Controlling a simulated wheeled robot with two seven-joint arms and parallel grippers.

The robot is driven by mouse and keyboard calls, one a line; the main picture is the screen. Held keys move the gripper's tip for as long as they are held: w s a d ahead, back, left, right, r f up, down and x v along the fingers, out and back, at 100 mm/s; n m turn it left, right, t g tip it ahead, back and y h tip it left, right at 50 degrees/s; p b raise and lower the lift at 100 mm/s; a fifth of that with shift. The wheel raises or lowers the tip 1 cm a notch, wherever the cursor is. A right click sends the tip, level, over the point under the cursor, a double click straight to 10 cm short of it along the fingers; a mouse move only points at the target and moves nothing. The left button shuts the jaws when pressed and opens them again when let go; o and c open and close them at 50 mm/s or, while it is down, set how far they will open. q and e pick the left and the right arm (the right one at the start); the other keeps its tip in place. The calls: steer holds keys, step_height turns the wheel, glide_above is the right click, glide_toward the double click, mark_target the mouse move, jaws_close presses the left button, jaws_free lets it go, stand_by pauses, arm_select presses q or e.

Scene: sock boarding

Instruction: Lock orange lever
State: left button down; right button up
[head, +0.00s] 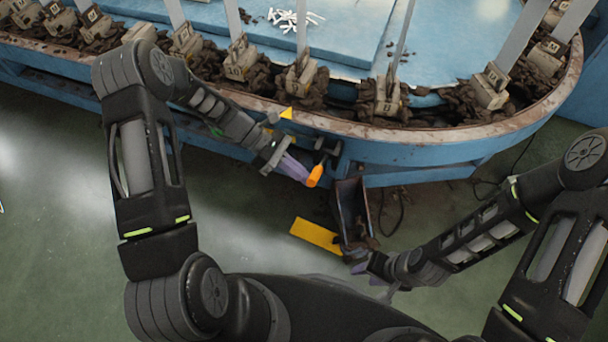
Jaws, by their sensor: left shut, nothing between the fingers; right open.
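The orange lever (315,177) sits on the side of the blue boarding machine, just below its rim near the middle of the view. Its orange handle points down and slightly left. My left gripper (299,174) is shut and empty, with its purple fingertips right beside the lever's left side. I cannot tell whether they touch it. My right gripper (368,276) is low at the front, below the machine's edge, open and apart from the lever.
The blue oval machine (440,150) carries numbered posts with dark socks piled around them. A dark open bin (351,205) stands below its edge, with a yellow plate (315,236) beside it. White pieces (296,19) lie on the blue top. The green floor at left is clear.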

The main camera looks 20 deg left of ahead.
arm_select(q)
steer(key=w+a+r+b, duration=0.1)
steer(key=a, duration=0.8)
steer(key=shift+a, duration=0.2)
stand_by(0.5)
